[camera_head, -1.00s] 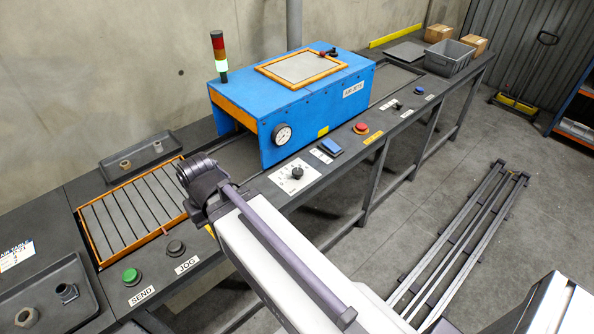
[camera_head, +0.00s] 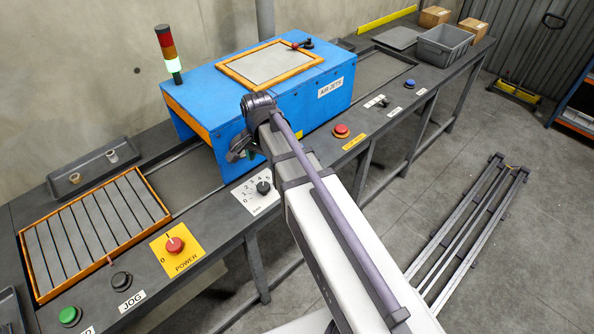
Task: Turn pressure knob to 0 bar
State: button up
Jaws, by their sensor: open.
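The pressure knob (camera_head: 263,188) is a small black knob on a white dial plate (camera_head: 249,206) with numbers from 0 to 5. It sits on the bench's front strip, just in front of the blue machine. I cannot tell which number its pointer marks. My gripper (camera_head: 238,153) is a dark shape at the arm's end, up and to the left of the knob and apart from it in the picture. It is open, and I see nothing in it. The machine's pressure gauge is hidden behind my arm.
The blue machine (camera_head: 195,96) stands behind the knob. A red power knob (camera_head: 175,245) on a yellow plate is to the left, and a red button (camera_head: 341,131) to the right. My arm passes close to the dial's right side in the picture.

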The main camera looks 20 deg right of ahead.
aim_at(263, 186)
jog(key=f+b, duration=0.3)
jog(key=a+f+b, duration=0.1)
jog(key=f+b, duration=0.7)
jog(key=shift+s+a, duration=0.2)
jog(key=shift+r, duration=0.15)
jog(key=c, duration=0.9)
